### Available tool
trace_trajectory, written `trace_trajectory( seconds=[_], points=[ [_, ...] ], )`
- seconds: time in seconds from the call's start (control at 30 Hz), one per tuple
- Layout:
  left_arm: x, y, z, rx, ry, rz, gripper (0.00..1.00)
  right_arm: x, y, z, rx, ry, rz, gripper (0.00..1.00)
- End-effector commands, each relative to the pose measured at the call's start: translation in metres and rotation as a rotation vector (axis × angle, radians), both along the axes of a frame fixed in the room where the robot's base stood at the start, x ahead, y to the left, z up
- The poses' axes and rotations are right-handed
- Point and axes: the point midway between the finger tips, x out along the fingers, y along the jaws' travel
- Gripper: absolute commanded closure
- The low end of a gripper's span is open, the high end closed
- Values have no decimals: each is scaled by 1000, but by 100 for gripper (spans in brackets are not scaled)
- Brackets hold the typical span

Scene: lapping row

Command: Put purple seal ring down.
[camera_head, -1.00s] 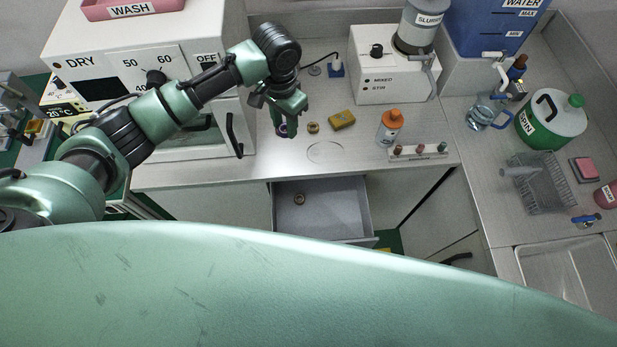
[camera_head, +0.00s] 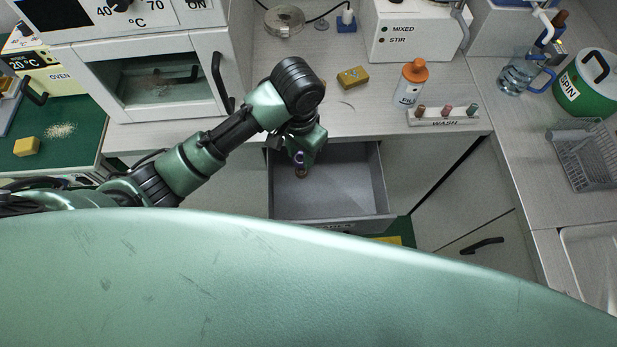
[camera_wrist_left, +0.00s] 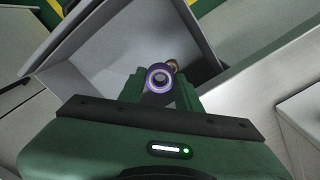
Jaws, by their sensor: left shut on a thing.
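The purple seal ring (camera_head: 299,157) is in my left gripper (camera_head: 300,160), over the left part of the open drawer (camera_head: 345,190). In the left wrist view the ring (camera_wrist_left: 159,78) shows as a purple ring with a pale inner band, held between the fingertips (camera_wrist_left: 160,85). A small brownish ring (camera_head: 302,173) lies in the drawer just beyond it, partly hidden by the gripper; it also shows in the left wrist view (camera_wrist_left: 173,65). I cannot tell the ring's height above the drawer floor. My right gripper is not in view.
The drawer's middle and right are bare. On the counter above stand a yellow block (camera_head: 353,77), an orange-capped bottle (camera_head: 411,82) and a wash rack (camera_head: 444,115). The oven (camera_head: 160,80) stands at the left.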

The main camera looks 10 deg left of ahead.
Motion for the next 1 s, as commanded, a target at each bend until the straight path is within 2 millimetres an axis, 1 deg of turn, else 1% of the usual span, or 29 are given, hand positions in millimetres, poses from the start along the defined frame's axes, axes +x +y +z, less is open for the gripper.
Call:
trace_trajectory(
  seconds=[0.03,0.2,0.3,0.4,0.5,0.63,0.83,0.9,1.0],
  points=[
    [-1,1,-15,3,6,2,100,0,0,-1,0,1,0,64],
    [-2,1,-62,3,6,1,100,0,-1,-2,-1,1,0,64],
    [-1,1,-87,3,4,1,100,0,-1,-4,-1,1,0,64],
    [-1,1,-106,2,2,0,100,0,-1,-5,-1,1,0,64],
    [0,1,-117,1,2,0,100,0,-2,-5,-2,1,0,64],
    [0,0,-127,2,1,0,100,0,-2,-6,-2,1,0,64],
    [0,0,-157,1,2,0,100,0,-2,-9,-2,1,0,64],
    [0,1,-163,2,1,0,100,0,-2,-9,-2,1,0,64],
    [0,0,-165,0,-1,-1,100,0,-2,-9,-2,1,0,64]
  ],
)
